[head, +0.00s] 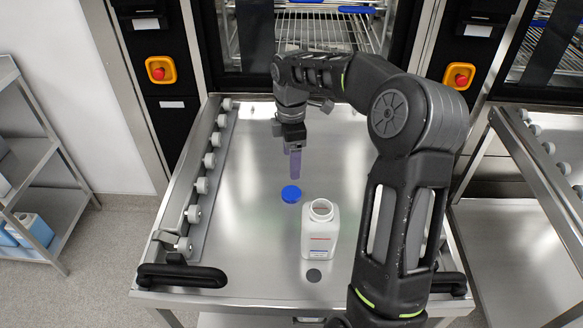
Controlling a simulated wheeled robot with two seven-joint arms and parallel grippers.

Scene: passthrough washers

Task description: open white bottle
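The white bottle (320,232) stands upright on the steel cart top, with its round mouth uncovered and a label with red print on its front. A blue cap (291,194) is apart from the bottle, up and to its left in the picture. My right gripper (293,180) points down with its purplish fingers just above the cap. The fingers overlap each other from this angle, so I cannot tell whether they are open or shut, or whether they touch the cap. My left gripper is not in view.
The steel cart top (255,245) is mostly clear, with a roller rail (203,186) along its left side. A small dark grey disc (314,275) lies in front of the bottle. Washer openings with wire racks (325,32) stand behind. A shelf (30,150) is at the left.

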